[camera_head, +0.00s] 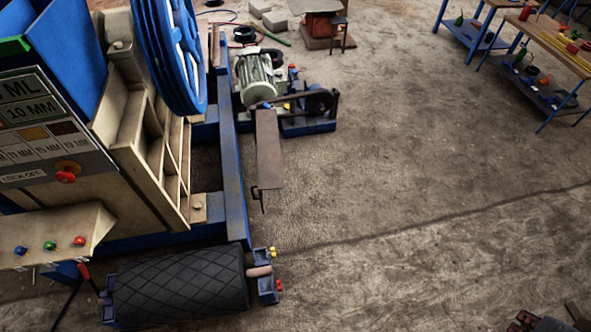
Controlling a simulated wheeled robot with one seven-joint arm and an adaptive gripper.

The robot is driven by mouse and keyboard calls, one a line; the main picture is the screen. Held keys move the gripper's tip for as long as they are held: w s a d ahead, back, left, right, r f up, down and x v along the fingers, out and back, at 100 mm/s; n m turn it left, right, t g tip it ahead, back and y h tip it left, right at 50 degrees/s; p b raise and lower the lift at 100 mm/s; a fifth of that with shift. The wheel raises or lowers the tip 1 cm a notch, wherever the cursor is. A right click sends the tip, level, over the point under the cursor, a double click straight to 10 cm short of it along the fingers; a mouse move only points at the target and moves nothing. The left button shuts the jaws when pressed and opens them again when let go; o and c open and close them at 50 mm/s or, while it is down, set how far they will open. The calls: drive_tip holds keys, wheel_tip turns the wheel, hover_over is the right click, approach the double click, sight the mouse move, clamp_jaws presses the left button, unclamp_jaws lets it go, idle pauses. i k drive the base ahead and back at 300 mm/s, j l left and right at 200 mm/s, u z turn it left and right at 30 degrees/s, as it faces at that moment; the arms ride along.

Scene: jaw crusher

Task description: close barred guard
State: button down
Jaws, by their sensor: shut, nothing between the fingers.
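A rusty brown panel (269,148) stands beside the crusher's blue side beam, between the motor drive and the black roller. It looks like the barred guard, seen steeply from above. A small dark handle or latch (262,198) hangs at its near end. Bars cannot be made out at this angle. The panel stands out from the crusher's side, with a narrow gap to the blue beam (232,175). How its far end is fixed near the belt drive is unclear. My gripper cannot be made out in this view.
The crusher has a blue flywheel (170,50), a motor (257,75) and a button box (52,236). A black roller (180,284) lies in front. Workbenches (555,45) stand far right. A cut-off dark object (538,322) is at bottom right. The middle floor is clear.

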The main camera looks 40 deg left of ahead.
sight(268, 170)
drive_tip(key=i+l+u, duration=0.1)
drive_tip(key=i, duration=0.3)
drive_tip(key=i+l+u, duration=0.15)
drive_tip(key=i, duration=0.2)
drive_tip(key=i+j+u, duration=0.15)
drive_tip(key=u, duration=0.3)
drive_tip(key=i+u, duration=0.65)
drive_tip(key=u, duration=0.25)
drive_tip(key=i+l+u, duration=0.2)
drive_tip(key=u, duration=0.25)
drive_tip(key=i+u, duration=0.25)
drive_tip(key=u, duration=0.15)
drive_tip(key=i+u, duration=0.25)
drive_tip(key=u, duration=0.15)
drive_tip(key=i+u, duration=0.25)
drive_tip(key=u, duration=0.15)
drive_tip(key=i+l+u, duration=0.2)
drive_tip(key=u, duration=0.2)
